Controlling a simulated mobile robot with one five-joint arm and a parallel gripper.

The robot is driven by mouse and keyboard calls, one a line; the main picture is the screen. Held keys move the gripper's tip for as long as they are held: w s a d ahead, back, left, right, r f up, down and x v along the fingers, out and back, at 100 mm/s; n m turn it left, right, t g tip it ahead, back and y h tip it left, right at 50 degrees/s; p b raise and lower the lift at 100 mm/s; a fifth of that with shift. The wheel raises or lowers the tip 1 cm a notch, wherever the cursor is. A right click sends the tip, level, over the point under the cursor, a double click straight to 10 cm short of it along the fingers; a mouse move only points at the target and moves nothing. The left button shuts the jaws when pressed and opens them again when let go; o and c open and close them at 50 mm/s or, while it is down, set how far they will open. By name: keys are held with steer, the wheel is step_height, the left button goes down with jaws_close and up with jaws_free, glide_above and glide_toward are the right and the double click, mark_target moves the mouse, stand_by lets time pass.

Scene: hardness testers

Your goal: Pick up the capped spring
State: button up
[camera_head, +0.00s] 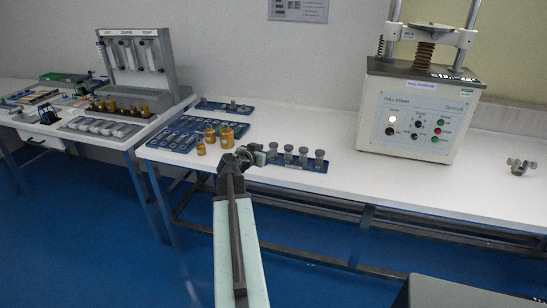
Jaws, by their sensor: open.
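I cannot tell for certain which item is the capped spring. A brown coil (424,55) with a dark disc on top stands on the pull stand (412,118). Several small grey capped pieces (303,155) stand upright in a blue tray (312,168) near the table's front edge; whether they are springs is too small to tell. My gripper (252,153) is open, at the left end of that tray, seen from behind along my arm. Its fingers partly cover the tray's left end, and I see nothing held between them.
Brass cylinders (226,136) stand by a blue tray of flat parts (184,134) left of my gripper. A grey tester (140,65) stands farther left. A small metal fixture (521,167) lies far right. The white table (340,140) is clear before the pull stand.

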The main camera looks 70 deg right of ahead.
steer(key=x, duration=0.2)
steer(key=b+x, duration=0.1)
steer(key=x, duration=0.2)
steer(key=b+x, duration=0.1)
steer(key=x, duration=0.1)
steer(key=shift+d+f, duration=0.1)
steer(key=shift+f, duration=0.25)
steer(key=shift+r, duration=0.1)
steer(key=shift+c, duration=0.7)
jaws_close()
